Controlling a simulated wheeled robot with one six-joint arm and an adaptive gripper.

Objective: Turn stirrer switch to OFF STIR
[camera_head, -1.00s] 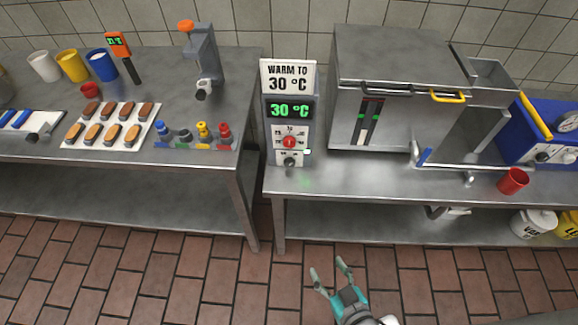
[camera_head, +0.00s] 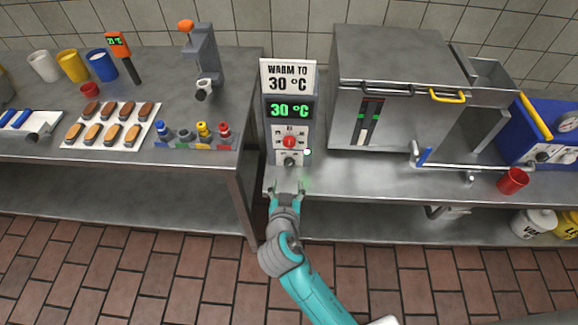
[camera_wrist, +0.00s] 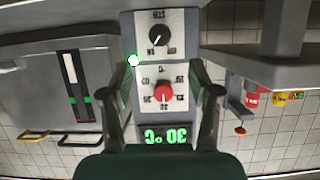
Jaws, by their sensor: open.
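The control box (camera_head: 271,131) stands at the left end of the right-hand bench, with a green 30 °C display (camera_head: 290,110). Below the display are a red dial (camera_head: 289,142) and, under it, a dark stirrer knob (camera_head: 290,161). In the wrist view, which is upside down, the knob (camera_wrist: 159,35) has a pale pointer line, and the red dial (camera_wrist: 163,92) sits nearer the display. The labels around the knob are too small to read surely. My gripper (camera_head: 287,184) is open and empty, just in front of and below the knob. Its fingers (camera_wrist: 162,95) spread to either side of the box in the wrist view.
A sign (camera_head: 288,76) reading "WARM TO 30 °C" tops the box. A steel tank (camera_head: 345,100) with handles stands to the right. A left bench (camera_head: 215,80) holds a tray of sandwich biscuits (camera_head: 113,122) and colored knobs. A red cup (camera_head: 513,181) stands far right.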

